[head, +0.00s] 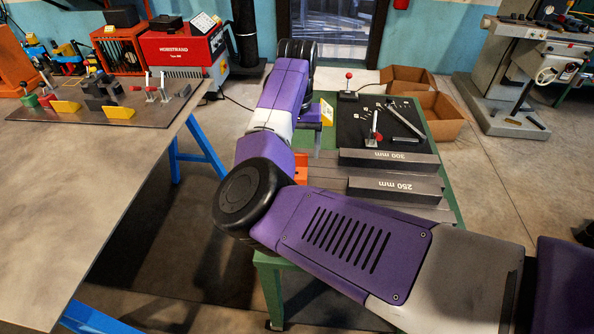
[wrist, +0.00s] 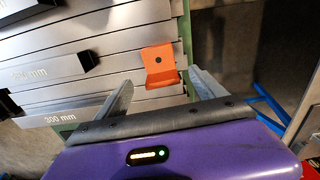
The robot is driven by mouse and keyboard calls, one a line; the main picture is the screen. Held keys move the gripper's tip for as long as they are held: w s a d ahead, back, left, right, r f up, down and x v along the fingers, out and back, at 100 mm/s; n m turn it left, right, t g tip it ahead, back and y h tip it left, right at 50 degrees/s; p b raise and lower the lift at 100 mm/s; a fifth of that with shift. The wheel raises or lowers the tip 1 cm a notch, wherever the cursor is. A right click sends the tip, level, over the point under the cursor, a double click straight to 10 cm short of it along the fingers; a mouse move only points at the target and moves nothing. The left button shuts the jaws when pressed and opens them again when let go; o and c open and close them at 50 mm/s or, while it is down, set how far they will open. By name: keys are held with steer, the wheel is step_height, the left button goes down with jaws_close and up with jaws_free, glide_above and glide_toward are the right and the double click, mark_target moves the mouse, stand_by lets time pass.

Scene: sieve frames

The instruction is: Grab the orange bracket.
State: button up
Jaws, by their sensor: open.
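The orange bracket (wrist: 158,60) is an L-shaped piece with a dark hole in its upright plate. It rests near the end of flat grey bars in the wrist view. In the head view a part of the orange bracket (head: 301,175) shows beside my arm, which hides the rest. My gripper (wrist: 162,79) is open and empty. Its two grey fingers lie left and right of the bracket in the wrist view, with the bracket between and beyond them. I cannot tell whether the fingers touch it. The fingers are not clear in the head view.
Grey bars marked 300 mm (head: 402,157) and 250 mm (head: 395,184) lie on the green table (head: 447,170). A dark tray (head: 352,125) with small parts stands behind them. Cardboard boxes (head: 437,117) stand behind right. A separate workbench (head: 70,190) stands left across a gap.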

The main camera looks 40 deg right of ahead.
mark_target(297, 170)
steer(key=shift+a+f, duration=0.15)
steer(key=shift+f, duration=0.2)
steer(key=shift+f+p, duration=0.8)
steer(key=shift+f, duration=2.7)
jaws_close()
